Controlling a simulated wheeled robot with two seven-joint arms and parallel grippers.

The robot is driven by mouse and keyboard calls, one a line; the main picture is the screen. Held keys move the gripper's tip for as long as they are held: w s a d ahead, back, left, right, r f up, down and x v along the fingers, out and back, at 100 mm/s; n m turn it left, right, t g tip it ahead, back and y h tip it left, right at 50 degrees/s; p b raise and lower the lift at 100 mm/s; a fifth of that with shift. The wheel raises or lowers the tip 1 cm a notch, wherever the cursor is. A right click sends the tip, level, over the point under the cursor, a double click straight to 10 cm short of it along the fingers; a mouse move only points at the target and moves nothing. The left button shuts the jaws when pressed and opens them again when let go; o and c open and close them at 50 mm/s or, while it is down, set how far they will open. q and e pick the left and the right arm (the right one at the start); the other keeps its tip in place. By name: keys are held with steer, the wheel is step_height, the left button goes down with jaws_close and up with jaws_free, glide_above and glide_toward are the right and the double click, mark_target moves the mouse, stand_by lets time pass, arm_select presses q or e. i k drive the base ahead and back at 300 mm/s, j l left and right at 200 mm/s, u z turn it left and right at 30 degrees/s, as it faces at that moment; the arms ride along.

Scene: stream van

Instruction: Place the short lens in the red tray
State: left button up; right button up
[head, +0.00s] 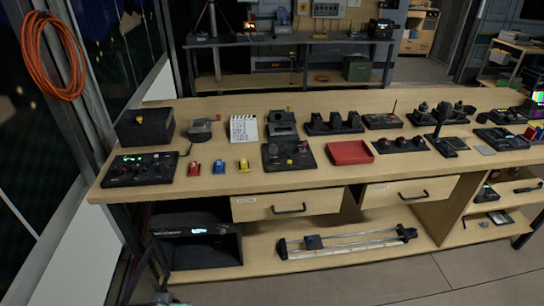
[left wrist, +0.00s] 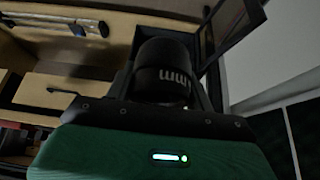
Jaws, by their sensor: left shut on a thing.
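The red tray (head: 350,152) lies on the workbench right of centre in the head view, and it looks empty. In the left wrist view my left gripper (left wrist: 165,82) is shut on a black lens (left wrist: 163,65) with white "mm" lettering. The view is nearly end-on, so its length is hard to judge. In the head view this gripper and lens do not show. My right gripper is in neither view.
A row of black holders (head: 333,123) stands behind the tray. A black panel (head: 288,155) lies to its left and a flat black device (head: 400,144) to its right. Bare wood lies in front of the tray. Two drawers (head: 287,204) (head: 410,191) sit below the bench top.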

mark_target(349, 155)
steer(key=i+l+u, duration=0.1)
steer(key=l, duration=0.25)
steer(key=i+l+u, duration=0.15)
steer(key=i+l, duration=0.15)
steer(key=i+l+u, duration=0.1)
steer(key=l, duration=0.3)
steer(key=i+l+u, duration=0.1)
steer(key=i+l, duration=0.15)
steer(key=l, duration=0.15)
steer(key=i+l+u, duration=0.1)
steer(key=l, duration=0.3)
steer(key=i+l+u, duration=0.15)
steer(key=l, duration=0.25)
